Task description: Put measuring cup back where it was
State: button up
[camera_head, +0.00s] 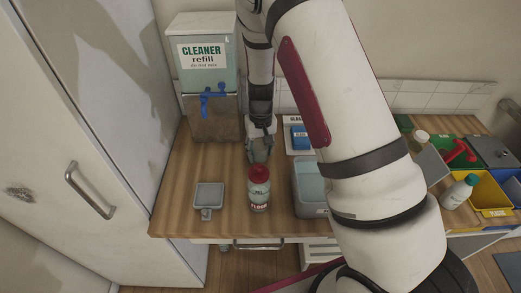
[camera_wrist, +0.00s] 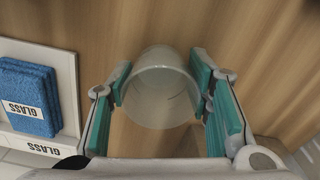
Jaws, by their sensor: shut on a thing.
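The measuring cup (camera_wrist: 158,98) is a clear, see-through cup in the wrist view. My gripper (camera_wrist: 160,82) is shut on it, with a teal finger pad on each side of its wall. In the head view my gripper (camera_head: 261,147) is over the wooden counter, in front of the cleaner dispenser and behind a red-capped bottle. The cup (camera_head: 258,155) is small and hard to make out there. I cannot tell whether its base touches the counter.
The cleaner refill dispenser (camera_head: 211,75) with a blue tap stands at the back left. The red-capped FLOOR bottle (camera_head: 259,190), a small grey square dish (camera_head: 209,196) and a grey tub (camera_head: 309,188) stand in front. Blue GLASS cloths (camera_wrist: 28,95) lie beside my gripper. Coloured bins (camera_head: 488,194) are right.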

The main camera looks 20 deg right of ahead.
jog(key=o, duration=1.1)
jog(key=shift+f, duration=0.15)
jog(key=shift+o, duration=0.2)
notch_tip(320, 180, up, 12)
notch_tip(320, 180, up, 9)
jog(key=t, duration=0.1)
send_over(261, 146)
jog(key=s, duration=0.4)
jog(key=s+r+t, duration=0.2)
jog(key=s+r, duration=0.4)
jog(key=s, duration=0.5)
jog(key=s+r+t, duration=0.2)
jog(key=s+r, duration=0.4)
jog(key=s, duration=0.5)
jog(key=shift+s+r+n+b, duration=0.15)
jog(key=shift+s+n+b, duration=0.2)
jog(key=shift+b, duration=0.1)
